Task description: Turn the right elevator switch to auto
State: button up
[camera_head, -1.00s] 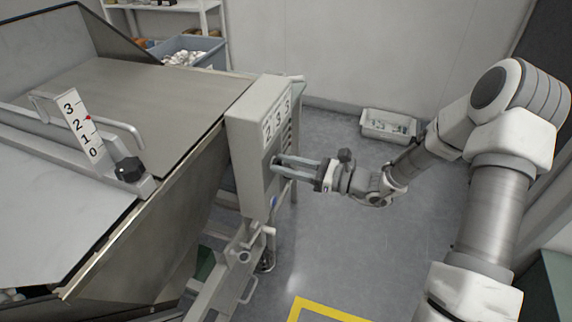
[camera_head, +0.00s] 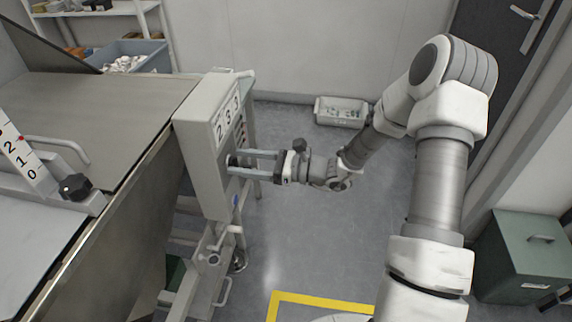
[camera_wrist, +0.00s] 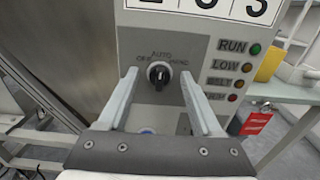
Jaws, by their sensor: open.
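The elevator switch (camera_wrist: 158,73) is a black rotary knob on the grey control box, seen in the wrist view below the word AUTO, with other labels to its left and right. Its pointer looks roughly upright, but I cannot tell its exact setting. My gripper (camera_wrist: 160,92) is open, with one finger on each side of the knob and a gap to it on both sides. In the head view my gripper (camera_head: 250,162) reaches leftward to the face of the control box (camera_head: 200,160), and the knob is mostly hidden there.
RUN, LOW and other indicator lamps (camera_wrist: 254,49) sit right of the switch, with a red tag (camera_wrist: 256,123) beyond. A metal hopper (camera_head: 120,100) stands left. A white bin (camera_head: 341,112) and green cabinet (camera_head: 525,255) are on the right.

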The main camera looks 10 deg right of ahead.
jog(key=p+v, duration=0.3)
jog(key=v, duration=1.4)
jog(key=shift+s+r, duration=0.1)
jog(key=s+a+r+n+g+h, duration=0.3)
jog(key=s+r+n+h, duration=0.4)
jog(key=n, duration=0.2)
jog(key=s+a+r+n+g+h, duration=0.2)
jog(key=s+a+r+n+h, duration=0.1)
jog(key=s+r+n+h, duration=0.45)
jog(key=s+d+r+n+t+h, duration=0.2)
jog(key=s+d+r+n+t, duration=0.2)
jog(key=r+n, duration=0.1)
notch_tip(320, 180, up, 15)
jog(key=p, duration=1.5)
jog(key=shift+s+r, duration=0.15)
jog(key=shift+s, duration=0.05)
jog(key=shift+n+h, duration=0.25)
